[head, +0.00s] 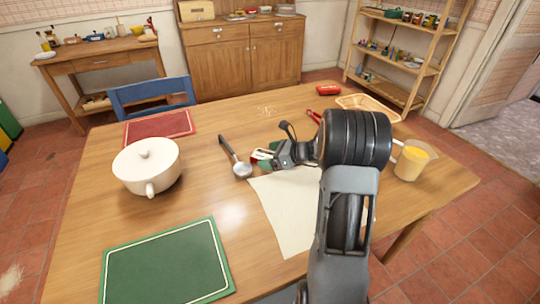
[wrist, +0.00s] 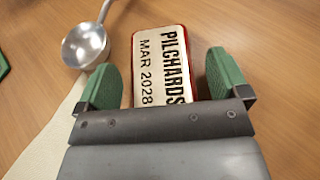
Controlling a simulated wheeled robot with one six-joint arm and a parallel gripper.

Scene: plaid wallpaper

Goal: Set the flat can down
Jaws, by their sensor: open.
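The flat can (wrist: 160,65) has a cream top printed "PILCHARDS MAR 2028" and a red rim. In the wrist view it lies between the fingers of my gripper (wrist: 164,75), which is open, with a narrow gap on each side. The can's near end is hidden behind the gripper body. In the head view only a small part of the can (head: 261,155) shows at the fingertips of my gripper (head: 265,156). It appears to lie flat at the tabletop (head: 210,205), though contact is hard to tell.
A ladle (head: 238,163) lies just left of the can. A cream cloth (head: 287,215) lies in front. A yellow-filled jug (head: 409,163) stands right.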

